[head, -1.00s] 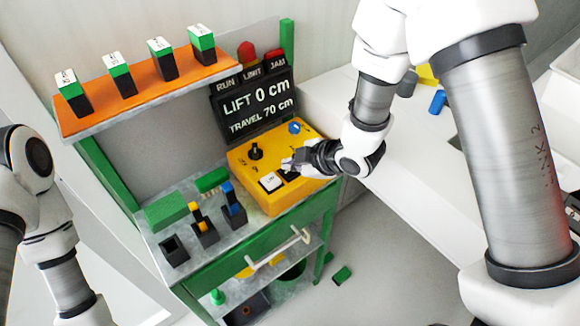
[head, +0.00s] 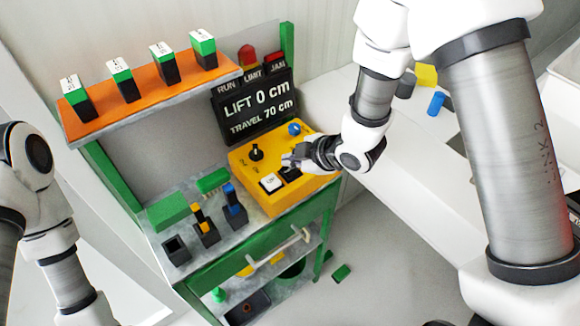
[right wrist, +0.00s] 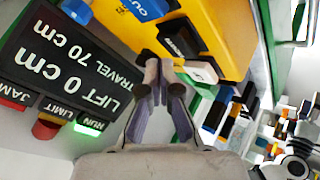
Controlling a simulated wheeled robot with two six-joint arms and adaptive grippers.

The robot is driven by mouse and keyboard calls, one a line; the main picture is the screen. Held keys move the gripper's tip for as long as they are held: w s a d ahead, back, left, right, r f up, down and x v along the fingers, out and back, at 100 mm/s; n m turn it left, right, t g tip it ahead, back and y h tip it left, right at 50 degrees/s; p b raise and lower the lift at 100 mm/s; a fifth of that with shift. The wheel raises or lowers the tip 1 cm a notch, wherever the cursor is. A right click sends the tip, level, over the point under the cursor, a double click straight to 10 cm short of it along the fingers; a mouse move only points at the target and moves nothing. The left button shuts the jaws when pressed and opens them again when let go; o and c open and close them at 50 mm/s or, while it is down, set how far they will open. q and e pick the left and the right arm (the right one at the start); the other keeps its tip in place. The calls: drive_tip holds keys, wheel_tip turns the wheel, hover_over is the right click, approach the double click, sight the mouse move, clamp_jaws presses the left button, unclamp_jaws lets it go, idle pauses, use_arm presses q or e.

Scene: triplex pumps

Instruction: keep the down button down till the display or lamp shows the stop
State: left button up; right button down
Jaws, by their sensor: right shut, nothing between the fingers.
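The yellow control box (head: 246,163) carries a white button (head: 271,183) and a black button (head: 290,175). In the right wrist view, the black button (right wrist: 181,40) and white button (right wrist: 201,71) lie just beyond my fingertips. Their labels are too small to read, so I cannot tell which is down. My right gripper (head: 289,161) is shut and empty, close over the black button; contact cannot be made out. The display (head: 255,105) reads LIFT 0 cm, TRAVEL 70 cm. In the right wrist view the RUN lamp (right wrist: 88,127) glows green; the LIMIT lamp (right wrist: 45,126) is red-orange. My left gripper is out of view.
A black knob (head: 256,152) and a blue knob (head: 295,129) stand on the box. An orange shelf (head: 145,98) with several green-and-black blocks overhangs the left. Black holders (head: 206,233) stand on the bench left of the box. A handle (head: 279,249) sticks out in front.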

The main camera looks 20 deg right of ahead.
sight(292, 171)
drive_tip(key=shift+r, duration=0.15)
wheel_tip(292, 171, up, 5)
drive_tip(key=p, duration=0.4)
idle(0.4)
